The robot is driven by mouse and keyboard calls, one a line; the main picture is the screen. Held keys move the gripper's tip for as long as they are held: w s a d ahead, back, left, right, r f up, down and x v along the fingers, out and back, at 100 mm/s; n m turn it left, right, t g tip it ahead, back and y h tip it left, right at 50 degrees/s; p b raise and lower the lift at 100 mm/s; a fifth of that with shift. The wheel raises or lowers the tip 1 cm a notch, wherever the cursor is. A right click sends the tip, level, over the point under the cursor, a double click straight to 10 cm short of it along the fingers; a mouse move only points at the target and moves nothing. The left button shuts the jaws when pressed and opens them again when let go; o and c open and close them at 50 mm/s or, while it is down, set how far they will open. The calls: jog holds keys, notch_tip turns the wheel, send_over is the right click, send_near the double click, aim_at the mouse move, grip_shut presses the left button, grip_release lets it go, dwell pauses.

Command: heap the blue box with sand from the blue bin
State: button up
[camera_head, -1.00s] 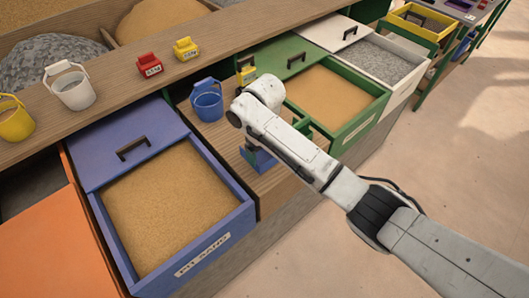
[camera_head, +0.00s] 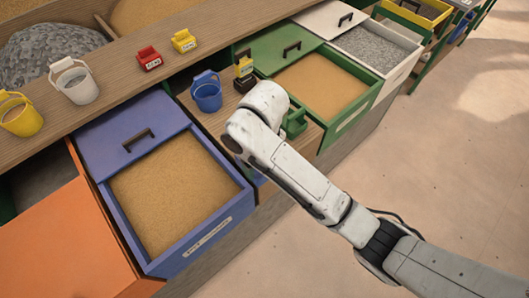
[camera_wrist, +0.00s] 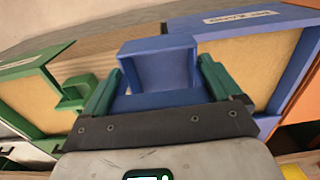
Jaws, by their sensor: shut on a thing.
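My gripper (camera_wrist: 160,68) is shut on the blue box (camera_wrist: 166,99), with a green finger on each side in the wrist view. The box is open on one side, and I see bare blue walls and no sand in it. In the head view my wrist hides most of the gripper; a bit of blue (camera_head: 258,177) shows beside it. The blue bin (camera_head: 235,205) is an open drawer with a broad, fairly level bed of sand (camera_head: 175,190), to the left of my gripper. It also shows on the right in the wrist view (camera_wrist: 222,22).
A blue bucket (camera_head: 208,97) stands on the wooden counter behind my wrist. A green box (camera_head: 296,122) is close on my wrist's right, before the green sand bin (camera_head: 345,122). Red (camera_head: 149,59) and yellow (camera_head: 184,41) labelled pieces and white (camera_head: 76,83) and yellow (camera_head: 21,116) buckets line the shelf.

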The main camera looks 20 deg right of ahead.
jog(key=shift+w+r, duration=0.35)
jog(key=shift+r, duration=0.6)
jog(key=shift+s+d+r, duration=0.1)
jog(key=shift+s+d, duration=0.1)
jog(key=shift+s, duration=0.2)
jog(key=shift+s+r, duration=0.15)
jog(key=shift+r, duration=1)
